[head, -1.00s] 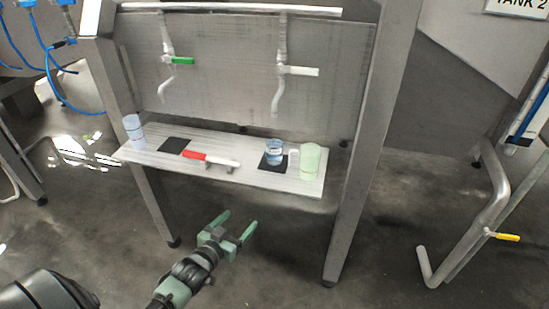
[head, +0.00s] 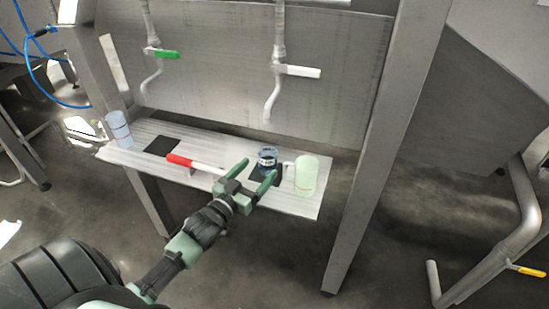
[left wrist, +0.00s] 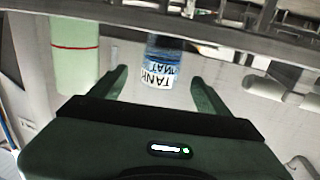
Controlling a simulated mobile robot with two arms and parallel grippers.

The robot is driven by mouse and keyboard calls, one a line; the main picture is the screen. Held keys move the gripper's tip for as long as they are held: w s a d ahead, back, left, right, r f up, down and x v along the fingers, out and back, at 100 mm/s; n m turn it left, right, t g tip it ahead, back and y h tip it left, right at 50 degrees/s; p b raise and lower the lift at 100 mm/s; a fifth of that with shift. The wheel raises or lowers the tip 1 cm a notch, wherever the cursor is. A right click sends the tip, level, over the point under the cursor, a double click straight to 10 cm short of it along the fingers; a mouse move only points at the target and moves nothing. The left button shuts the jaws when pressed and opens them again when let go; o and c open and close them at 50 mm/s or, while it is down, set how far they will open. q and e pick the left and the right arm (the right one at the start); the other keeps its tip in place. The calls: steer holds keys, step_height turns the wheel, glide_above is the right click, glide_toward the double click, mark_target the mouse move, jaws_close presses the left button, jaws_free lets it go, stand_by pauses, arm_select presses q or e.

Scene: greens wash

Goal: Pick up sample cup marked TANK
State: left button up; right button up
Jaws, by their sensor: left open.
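The sample cup marked TANK (head: 267,158) stands on a dark square mat (head: 258,180) on the right part of the pale shelf. It has a blue upper part and a white label; in the left wrist view the cup (left wrist: 160,62) appears upside down, with TANK readable on the label. My left gripper (head: 256,173) is open, just in front of the cup, its fingers pointing toward it. In the left wrist view the cup shows between the two fingers, with a gap on each side. My right gripper is not in view.
A pale green jug (head: 307,176) stands close right of the cup. A red-and-white bar (head: 193,163) lies left of the gripper. Another cup (head: 118,130) stands at the shelf's left end, near an empty dark mat (head: 162,146). A white-handled tap (head: 298,71) hangs above.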

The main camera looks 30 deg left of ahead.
mark_target(262, 160)
arm_select(q)
steer(key=shift+w+a+r+p, duration=0.1)
steer(key=shift+w+r+p, duration=0.15)
steer(key=shift+w, duration=0.35)
steer(key=shift+w+r+p, duration=0.1)
steer(key=shift+w+r, duration=0.2)
steer(key=shift+w, duration=0.3)
steer(key=w, duration=0.3)
steer(key=shift+w+p, duration=0.4)
steer(key=shift+w, duration=0.25)
steer(key=c, duration=1.5)
steer(key=shift+c, duration=0.2)
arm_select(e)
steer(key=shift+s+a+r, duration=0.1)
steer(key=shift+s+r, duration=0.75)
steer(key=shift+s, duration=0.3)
arm_select(q)
steer(key=shift+s+r, duration=0.1)
steer(key=shift+r, duration=0.05)
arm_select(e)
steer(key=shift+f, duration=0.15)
